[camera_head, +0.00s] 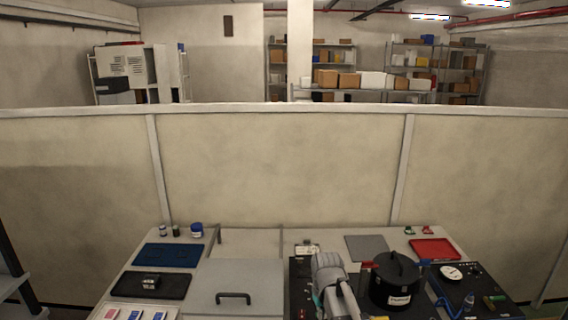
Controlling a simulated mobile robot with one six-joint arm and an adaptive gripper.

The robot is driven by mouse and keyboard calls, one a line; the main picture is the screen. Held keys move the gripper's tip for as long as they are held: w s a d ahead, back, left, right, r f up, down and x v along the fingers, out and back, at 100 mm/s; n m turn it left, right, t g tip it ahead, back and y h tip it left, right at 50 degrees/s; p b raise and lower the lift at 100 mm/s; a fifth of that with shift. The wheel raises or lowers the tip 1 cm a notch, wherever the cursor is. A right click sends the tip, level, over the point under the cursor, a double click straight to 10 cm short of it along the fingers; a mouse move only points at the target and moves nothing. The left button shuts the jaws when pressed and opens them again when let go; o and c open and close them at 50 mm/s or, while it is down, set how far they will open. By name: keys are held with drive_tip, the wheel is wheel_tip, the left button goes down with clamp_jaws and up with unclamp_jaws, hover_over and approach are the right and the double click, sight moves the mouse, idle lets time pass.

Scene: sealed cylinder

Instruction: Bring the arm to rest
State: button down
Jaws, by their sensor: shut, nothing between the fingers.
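Part of my grey arm (330,272) shows at the bottom centre, over the table and just left of the black cylinder. My gripper's fingers are not visible; they are below the picture or hidden by the arm. The black cylinder (395,281) stands upright with its lid on.
A grey box lid with a dark handle (233,297) lies left of my arm. Blue (168,255) and black (130,285) mats, a red tray (435,249), a gauge panel (478,285) and small jars (197,230) are around. A partition (280,165) stands behind the table.

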drive_tip(key=s+d+m, duration=0.3)
drive_tip(key=s+d, duration=0.2)
drive_tip(key=s, duration=0.4)
drive_tip(key=shift+s+d, duration=0.3)
drive_tip(key=shift+d, duration=0.05)
idle(0.6)
